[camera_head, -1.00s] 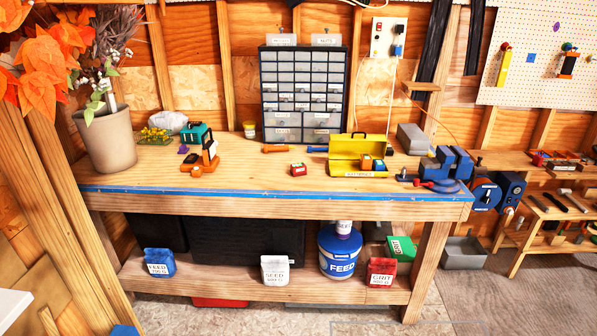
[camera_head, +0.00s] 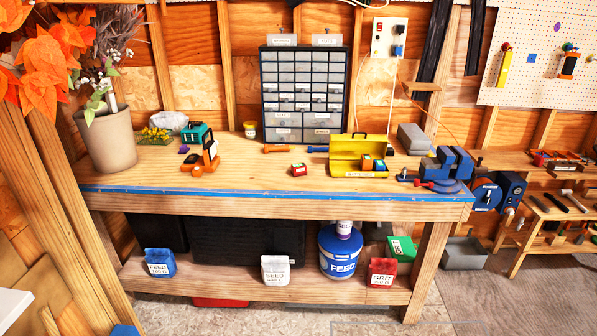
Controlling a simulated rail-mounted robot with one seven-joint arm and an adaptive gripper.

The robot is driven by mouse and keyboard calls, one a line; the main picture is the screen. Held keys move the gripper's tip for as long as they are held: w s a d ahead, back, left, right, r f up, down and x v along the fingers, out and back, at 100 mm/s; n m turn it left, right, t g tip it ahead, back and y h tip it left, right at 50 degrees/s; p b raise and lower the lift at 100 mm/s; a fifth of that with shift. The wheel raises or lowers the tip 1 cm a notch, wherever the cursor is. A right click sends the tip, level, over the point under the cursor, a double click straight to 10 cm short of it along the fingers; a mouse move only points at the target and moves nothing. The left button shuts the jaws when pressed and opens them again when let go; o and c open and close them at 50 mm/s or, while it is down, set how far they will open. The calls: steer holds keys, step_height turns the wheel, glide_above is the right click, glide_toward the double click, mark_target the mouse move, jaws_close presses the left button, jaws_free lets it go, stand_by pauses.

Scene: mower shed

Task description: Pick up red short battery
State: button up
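A short red battery (camera_head: 299,170) with a pale label lies on the wooden workbench (camera_head: 240,178), near the middle and left of a yellow box. The open yellow battery box (camera_head: 358,171) has its lid raised at the back. A blue and orange item (camera_head: 367,162) shows inside it. My gripper is not in view.
A black and orange tool (camera_head: 203,160), a teal box (camera_head: 195,133) and a plant pot (camera_head: 106,140) stand at the left. A drawer cabinet (camera_head: 302,95) is behind. A blue vise (camera_head: 447,165) is at the right. The bench front around the battery is clear.

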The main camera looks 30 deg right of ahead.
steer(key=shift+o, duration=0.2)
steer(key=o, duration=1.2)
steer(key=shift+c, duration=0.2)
